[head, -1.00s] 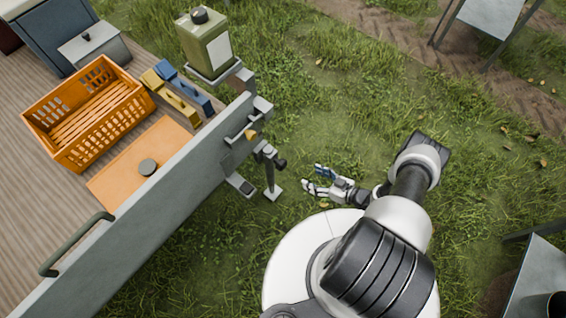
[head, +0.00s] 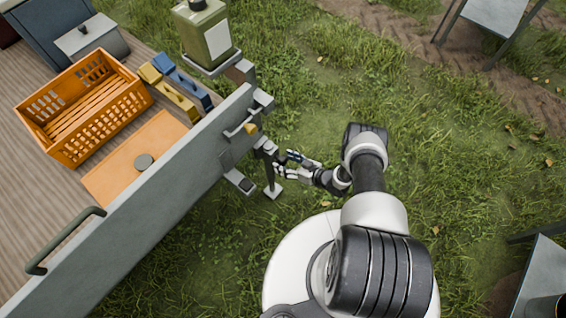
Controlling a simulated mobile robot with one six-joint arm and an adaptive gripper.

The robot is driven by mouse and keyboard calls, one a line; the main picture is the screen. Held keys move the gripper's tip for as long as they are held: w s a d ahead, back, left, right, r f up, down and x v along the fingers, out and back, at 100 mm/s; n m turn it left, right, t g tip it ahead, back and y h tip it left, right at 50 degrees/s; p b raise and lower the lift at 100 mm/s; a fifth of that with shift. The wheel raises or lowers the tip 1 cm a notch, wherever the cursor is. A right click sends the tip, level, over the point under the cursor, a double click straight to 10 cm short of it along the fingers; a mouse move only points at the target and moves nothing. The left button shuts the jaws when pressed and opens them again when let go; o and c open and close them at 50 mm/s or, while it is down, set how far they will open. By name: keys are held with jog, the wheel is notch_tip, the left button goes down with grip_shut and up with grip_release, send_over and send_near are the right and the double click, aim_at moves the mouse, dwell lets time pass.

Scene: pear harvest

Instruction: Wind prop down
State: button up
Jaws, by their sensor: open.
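The prop (head: 269,177) is a dark upright leg with a pale square foot (head: 273,191), mounted at the near corner of the grey trailer side. In the earlier picture a dark knob shows on its right side; now my gripper covers that spot. My gripper (head: 281,163) is open, with its fingertips at the upper part of the prop, about where the knob is. I cannot tell whether the fingers touch it. Whether the foot rests on the ground is hard to tell.
The trailer's grey side wall (head: 150,205) runs along the left, with a green handle (head: 65,240). A green canister (head: 204,35) stands on a bracket at the corner. An orange crate (head: 85,120) is on the deck. Open grass lies right of my arm.

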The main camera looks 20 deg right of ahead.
jog(key=shift+x, duration=0.8)
jog(key=shift+c, duration=0.3)
jog(key=c, duration=1)
jog(key=n+t+h+p, duration=0.1)
jog(key=n+h, duration=0.1)
jog(key=n, duration=0.1)
jog(key=shift+s+n, duration=0.1)
jog(key=shift+n, duration=0.2)
jog(key=shift+a+n+t+h, duration=0.1)
jog(key=shift+n+t+h, duration=0.4)
jog(key=shift+n+t, duration=0.45)
jog(key=shift+n+h+b, duration=0.3)
jog(key=shift+n+b, duration=0.25)
jog(key=shift+n, duration=0.2)
jog(key=shift+t, duration=0.35)
